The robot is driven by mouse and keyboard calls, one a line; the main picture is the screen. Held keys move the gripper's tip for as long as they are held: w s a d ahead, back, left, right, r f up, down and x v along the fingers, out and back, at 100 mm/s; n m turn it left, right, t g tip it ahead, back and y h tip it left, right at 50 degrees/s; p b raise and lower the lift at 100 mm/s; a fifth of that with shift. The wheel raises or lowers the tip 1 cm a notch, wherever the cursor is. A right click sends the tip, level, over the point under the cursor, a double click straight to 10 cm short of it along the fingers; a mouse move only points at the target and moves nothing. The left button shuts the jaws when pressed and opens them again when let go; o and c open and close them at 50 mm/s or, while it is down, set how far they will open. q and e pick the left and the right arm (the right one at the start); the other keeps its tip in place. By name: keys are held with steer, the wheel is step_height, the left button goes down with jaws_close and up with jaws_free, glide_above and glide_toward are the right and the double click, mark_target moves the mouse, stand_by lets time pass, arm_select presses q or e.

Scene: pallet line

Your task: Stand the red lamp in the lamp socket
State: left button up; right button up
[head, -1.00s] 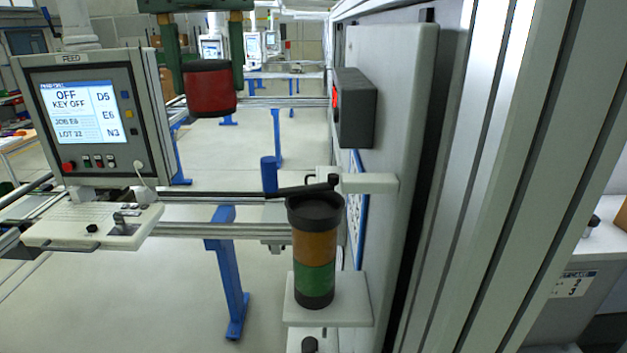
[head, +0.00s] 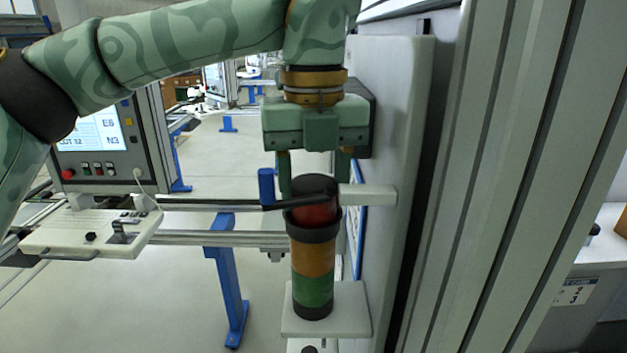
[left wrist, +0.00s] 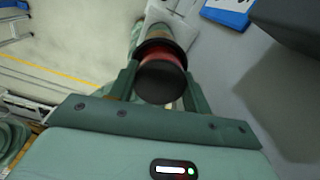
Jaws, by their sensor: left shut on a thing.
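The red lamp (head: 318,212), with a black cap, stands about upright at the top of the lamp column. Its lower end is hidden by the rim of the black lamp socket (head: 313,232), so it appears inside the opening; how deep I cannot tell. The socket tops an orange and green column. My left gripper (head: 314,182) comes down from above, shut on the lamp. In the left wrist view the lamp's red side (left wrist: 160,55) shows between the fingers. My right gripper is not in view.
A pale panel (head: 405,150) and a dark box (head: 362,125) stand right of the gripper. A control console (head: 140,135) is at left.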

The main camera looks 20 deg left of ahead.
mark_target(313, 181)
arm_select(q)
steer(key=shift+a, duration=0.1)
steer(key=o, duration=0.7)
steer(key=shift+f, duration=0.1)
steer(key=shift+c, duration=0.2)
steer(key=o, duration=0.4)
steer(key=shift+r, duration=0.25)
step_height(313, 181, up, 12)
steer(key=shift+f, duration=0.1)
